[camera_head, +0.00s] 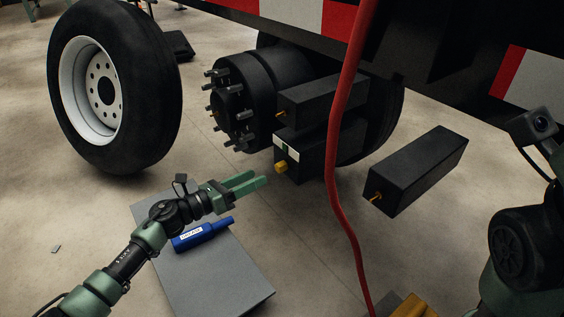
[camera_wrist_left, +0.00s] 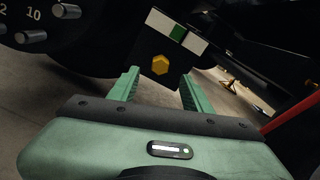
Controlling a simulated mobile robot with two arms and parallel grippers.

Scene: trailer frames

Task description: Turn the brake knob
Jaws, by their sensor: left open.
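The brake knob (camera_head: 281,167) is a small yellow hexagonal knob on the front of a black box (camera_head: 312,160), below a white and green label (camera_head: 286,149). In the left wrist view the knob (camera_wrist_left: 160,65) shows ahead, between the lines of the two fingers. My left gripper (camera_head: 260,180) has green fingers. It is open and empty, a little left of and below the knob, apart from it. In the left wrist view the left gripper (camera_wrist_left: 159,76) has its fingertips just below the knob's height. My right gripper is not in view; only part of that arm shows at the right edge.
A red hose (camera_head: 345,140) hangs right of the box. A wheel (camera_head: 110,90) stands at left. A blue tube (camera_head: 203,235) lies on a grey board (camera_head: 240,280). Another black box (camera_head: 420,170) is at right.

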